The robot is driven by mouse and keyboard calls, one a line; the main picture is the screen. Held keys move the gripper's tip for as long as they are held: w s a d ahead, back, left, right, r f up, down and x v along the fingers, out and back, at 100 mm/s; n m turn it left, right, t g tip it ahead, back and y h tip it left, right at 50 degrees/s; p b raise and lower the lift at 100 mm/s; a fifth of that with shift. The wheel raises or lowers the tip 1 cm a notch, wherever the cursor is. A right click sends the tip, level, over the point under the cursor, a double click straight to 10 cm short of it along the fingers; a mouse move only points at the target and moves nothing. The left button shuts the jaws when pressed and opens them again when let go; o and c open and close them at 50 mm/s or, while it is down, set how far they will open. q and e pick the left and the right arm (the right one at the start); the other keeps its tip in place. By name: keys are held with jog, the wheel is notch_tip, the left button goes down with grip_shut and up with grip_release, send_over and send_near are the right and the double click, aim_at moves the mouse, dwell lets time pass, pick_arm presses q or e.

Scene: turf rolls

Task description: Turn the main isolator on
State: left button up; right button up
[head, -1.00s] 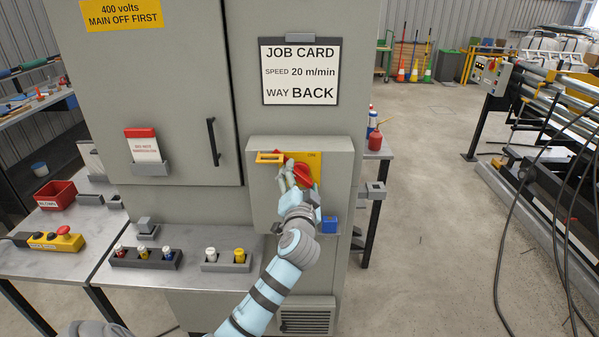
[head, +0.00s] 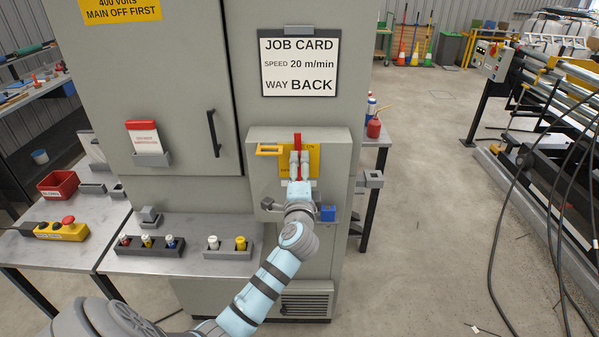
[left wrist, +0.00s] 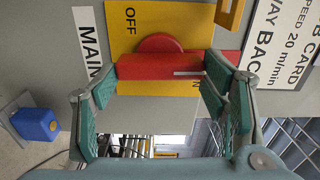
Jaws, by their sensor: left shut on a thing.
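The main isolator is a grey box (head: 258,180) on the cabinet front, with a yellow plate (head: 314,160) and a red handle (head: 298,141). In the head view the handle stands upright, its upper end clear above my fingers. My left gripper (head: 300,165) is shut on the handle and hides its lower part. In the left wrist view, turned sideways, the red handle (left wrist: 145,66) runs between the fingertips of my left gripper (left wrist: 163,85). The word OFF is readable there beside the handle; the other word is mostly hidden. My right gripper is not in view.
A yellow hasp (head: 268,151) sticks out left of the handle. A blue padlock (head: 327,213) hangs at the box's lower right. A bench (head: 205,261) with coloured plugs in holders stands at left. The floor (head: 420,240) to the right is mostly clear.

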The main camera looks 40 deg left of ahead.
pick_arm(q)
jog(key=shift+f+m, duration=0.15)
jog(key=shift+m, duration=0.15)
jog(key=o, duration=1.1)
jog(key=shift+o, duration=0.2)
jog(key=v, duration=1.2)
jog(key=shift+d, duration=0.1)
